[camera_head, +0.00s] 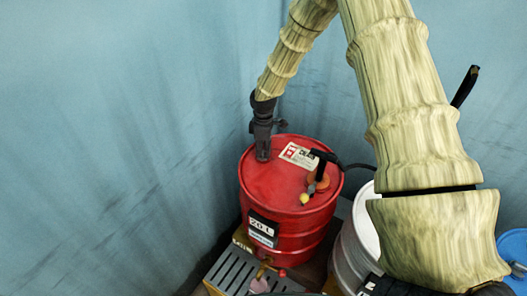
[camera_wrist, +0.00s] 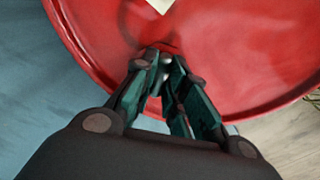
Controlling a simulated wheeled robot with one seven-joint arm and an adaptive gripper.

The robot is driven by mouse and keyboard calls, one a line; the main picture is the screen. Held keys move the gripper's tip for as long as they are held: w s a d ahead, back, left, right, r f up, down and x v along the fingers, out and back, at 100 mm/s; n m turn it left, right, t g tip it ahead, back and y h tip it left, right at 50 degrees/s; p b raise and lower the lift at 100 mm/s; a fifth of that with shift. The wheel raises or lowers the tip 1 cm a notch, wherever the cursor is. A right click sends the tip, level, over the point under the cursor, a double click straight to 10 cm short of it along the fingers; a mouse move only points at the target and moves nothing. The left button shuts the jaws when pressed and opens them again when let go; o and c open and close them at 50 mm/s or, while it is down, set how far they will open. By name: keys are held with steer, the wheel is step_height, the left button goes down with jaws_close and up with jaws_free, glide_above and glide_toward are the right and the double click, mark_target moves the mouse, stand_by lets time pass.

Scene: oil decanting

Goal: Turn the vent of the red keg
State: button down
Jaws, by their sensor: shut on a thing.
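The red keg (camera_head: 287,211) stands upright in the middle of the head view, with a "20 L" label on its side and a white label on its lid. My gripper (camera_head: 262,155) points straight down at the left part of the lid. In the wrist view the keg's red lid (camera_wrist: 235,50) fills the upper part. My gripper (camera_wrist: 162,62) is shut there on a small thing at the lid, near the rim. This appears to be the vent, but the fingers hide nearly all of it.
A white drum (camera_head: 357,245) stands right of the keg, and a blue drum (camera_head: 514,250) at the far right. A slotted drip tray (camera_head: 236,272) lies in front. Blue walls close off the left and back.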

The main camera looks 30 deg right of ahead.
steer(key=m, duration=0.4)
steer(key=shift+m+b, duration=0.3)
steer(key=shift+b, duration=0.05)
steer(key=shift+w+r, duration=0.1)
stand_by(0.3)
steer(key=c, duration=1.4)
jaws_free()
steer(key=shift+c, duration=0.2)
step_height(320, 180, up, 12)
